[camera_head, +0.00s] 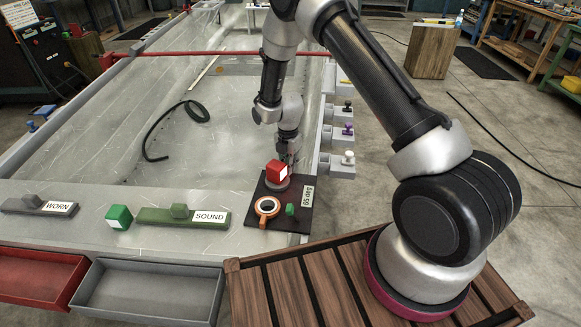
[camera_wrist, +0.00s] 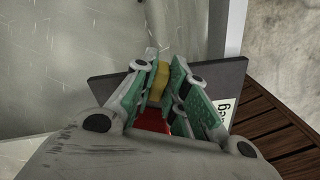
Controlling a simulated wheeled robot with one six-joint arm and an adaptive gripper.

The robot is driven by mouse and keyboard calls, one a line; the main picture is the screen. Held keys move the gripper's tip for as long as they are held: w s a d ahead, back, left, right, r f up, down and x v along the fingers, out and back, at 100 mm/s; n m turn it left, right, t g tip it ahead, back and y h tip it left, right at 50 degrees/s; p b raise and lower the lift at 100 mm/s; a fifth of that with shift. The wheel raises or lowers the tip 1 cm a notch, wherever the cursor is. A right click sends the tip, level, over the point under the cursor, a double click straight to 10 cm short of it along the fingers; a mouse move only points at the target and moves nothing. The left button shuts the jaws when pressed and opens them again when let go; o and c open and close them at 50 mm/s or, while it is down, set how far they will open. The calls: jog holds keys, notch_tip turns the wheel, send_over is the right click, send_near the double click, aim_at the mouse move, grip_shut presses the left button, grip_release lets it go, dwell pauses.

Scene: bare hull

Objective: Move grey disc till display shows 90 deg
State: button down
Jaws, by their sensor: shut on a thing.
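The grey disc (camera_head: 275,185) lies on a dark plate (camera_head: 262,236) at the bench's near right corner, mostly hidden under a red block (camera_head: 274,168) with a white face. The display (camera_head: 308,197) on the plate's right side appears to read 65 deg; only part of it shows in the wrist view (camera_wrist: 222,108). My gripper (camera_head: 289,157) is low, just behind the red block. In the wrist view, my gripper's green-padded fingers (camera_wrist: 166,82) are shut on a yellow piece (camera_wrist: 160,80), with red (camera_wrist: 152,121) nearer the palm. How the yellow piece joins the disc is hidden.
An orange ring (camera_head: 267,208) and small green piece (camera_head: 290,210) sit on the plate's near part. Left are a green SOUND block (camera_head: 160,215), a green cube (camera_head: 119,216) and a grey WORN block (camera_head: 30,205). A black hose (camera_head: 158,130) lies on the sheet.

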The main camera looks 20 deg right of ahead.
jog(key=shift+w+a+n, duration=0.35)
jog(key=shift+a+n, duration=0.25)
jog(key=shift+n, duration=0.5)
jog(key=shift+w+a+n, duration=0.35)
jog(key=shift+a+n, duration=0.25)
jog(key=shift+n, duration=0.5)
jog(key=shift+a+n, duration=0.1)
jog(key=shift+n, duration=0.2)
jog(key=c, duration=1.4)
grip_release()
jog(key=shift+s, duration=0.1)
jog(key=shift+c, duration=0.2)
notch_tip(320, 180, up, 12)
jog(key=shift+c, duration=0.2)
